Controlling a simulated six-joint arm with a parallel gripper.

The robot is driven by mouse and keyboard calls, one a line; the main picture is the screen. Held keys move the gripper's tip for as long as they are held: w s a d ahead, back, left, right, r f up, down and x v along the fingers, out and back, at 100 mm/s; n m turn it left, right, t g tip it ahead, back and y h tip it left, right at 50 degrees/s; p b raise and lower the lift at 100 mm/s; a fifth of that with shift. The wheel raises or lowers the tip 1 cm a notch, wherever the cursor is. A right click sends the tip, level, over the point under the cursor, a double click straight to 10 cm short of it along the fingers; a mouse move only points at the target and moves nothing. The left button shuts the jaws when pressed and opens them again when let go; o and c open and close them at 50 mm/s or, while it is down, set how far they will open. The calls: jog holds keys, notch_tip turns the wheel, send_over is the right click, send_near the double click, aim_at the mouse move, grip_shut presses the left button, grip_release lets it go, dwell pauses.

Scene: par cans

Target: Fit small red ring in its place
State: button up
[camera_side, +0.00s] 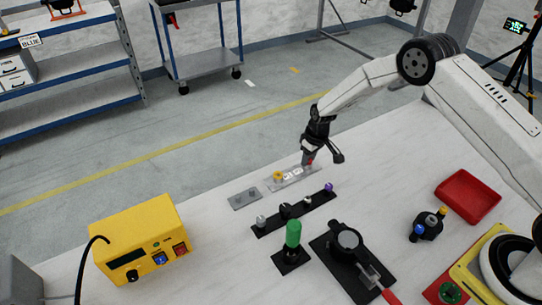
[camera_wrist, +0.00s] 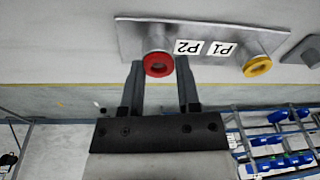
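The small red ring (camera_wrist: 158,64) is at the outer end of a grey post on the silver plate (camera_wrist: 205,32), beside the P2 label. It shows as a small red spot in the side view (camera_side: 310,157). My gripper (camera_wrist: 161,72) has its fingers apart, one on each side of the red ring. The left finger looks very close to the ring, and a small gap shows at the right; I cannot tell whether either touches. In the side view my gripper (camera_side: 308,160) is at the right end of the plate. A yellow ring (camera_wrist: 257,66) is on the P1 post.
A grey plate with a peg (camera_side: 243,198) lies to the left. In front are a black strip with several small parts (camera_side: 272,225), a green cylinder (camera_side: 293,234) and a black clamp device (camera_side: 345,240). A red tray (camera_side: 468,196) is at right, a yellow box (camera_side: 140,243) at left.

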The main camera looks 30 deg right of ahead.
jog(key=shift+s+f, duration=0.1)
jog(key=shift+f, duration=0.15)
jog(key=shift+c, duration=0.8)
jog(key=o, duration=0.8)
jog(key=shift+d, duration=0.1)
jog(key=shift+d, duration=0.1)
jog(key=shift+r, duration=0.1)
jog(key=shift+r, duration=0.95)
jog(key=shift+s+r, duration=0.2)
jog(key=shift+r, duration=1.35)
jog(key=shift+s+r, duration=0.15)
jog(key=shift+r, duration=1.4)
